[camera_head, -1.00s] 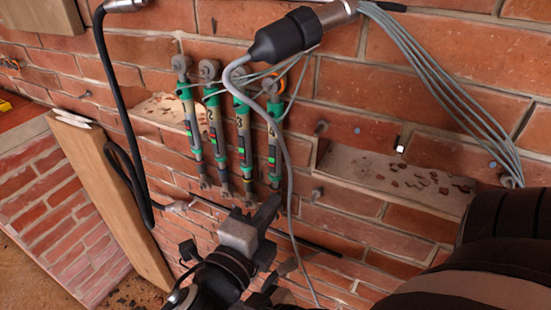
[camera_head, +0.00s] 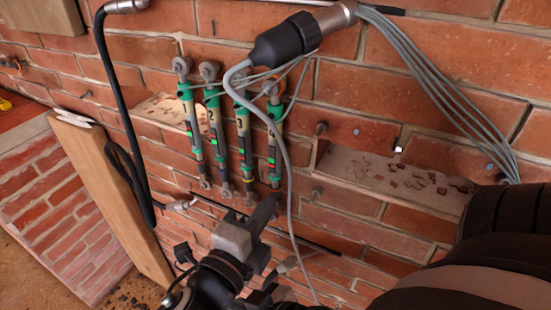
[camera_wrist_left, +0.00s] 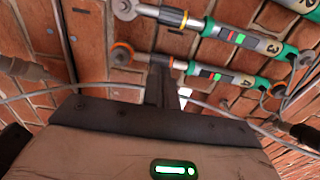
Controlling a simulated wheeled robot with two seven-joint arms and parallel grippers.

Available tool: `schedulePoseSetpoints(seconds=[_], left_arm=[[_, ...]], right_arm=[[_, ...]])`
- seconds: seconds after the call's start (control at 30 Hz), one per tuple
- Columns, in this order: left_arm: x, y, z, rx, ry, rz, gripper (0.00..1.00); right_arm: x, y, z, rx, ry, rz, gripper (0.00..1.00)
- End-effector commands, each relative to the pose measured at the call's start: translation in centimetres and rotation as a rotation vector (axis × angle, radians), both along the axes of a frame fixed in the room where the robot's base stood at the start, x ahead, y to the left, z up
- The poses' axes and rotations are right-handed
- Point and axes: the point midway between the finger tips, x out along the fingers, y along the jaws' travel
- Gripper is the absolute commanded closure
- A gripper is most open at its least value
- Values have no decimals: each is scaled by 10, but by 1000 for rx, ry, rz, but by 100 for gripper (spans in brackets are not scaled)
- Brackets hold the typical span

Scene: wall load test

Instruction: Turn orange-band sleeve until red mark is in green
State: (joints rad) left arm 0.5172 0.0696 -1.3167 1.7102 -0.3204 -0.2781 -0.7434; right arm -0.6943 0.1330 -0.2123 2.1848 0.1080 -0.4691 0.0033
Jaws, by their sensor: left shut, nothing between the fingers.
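Several numbered tubes with green ends hang side by side on the brick wall. Tube 3 (camera_head: 242,125) and tube 4 (camera_head: 275,150) are nearest my gripper. My left gripper (camera_head: 266,210) is shut and empty, just below the lower end of tube 4. I see no contact with the tubes.
A black plug (camera_head: 287,38) with a grey cable hangs in front of tubes 3 and 4. A thick black hose (camera_head: 113,110) and a wooden post (camera_head: 110,195) stand left. A recessed ledge with rubble (camera_head: 395,178) is at right. Pegs stick out of the wall.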

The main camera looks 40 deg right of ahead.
Motion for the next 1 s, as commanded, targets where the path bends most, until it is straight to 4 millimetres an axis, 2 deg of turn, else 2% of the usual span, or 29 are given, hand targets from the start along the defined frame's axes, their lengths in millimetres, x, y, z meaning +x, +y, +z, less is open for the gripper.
schedulePoseSetpoints(seconds=[0.3,1.0], left_arm=[[11,3,1,0,-1,0,100],[13,-2,0,0,0,0,100]], right_arm=[[0,0,3,0,0,0,100],[0,0,1,0,0,0,100]])
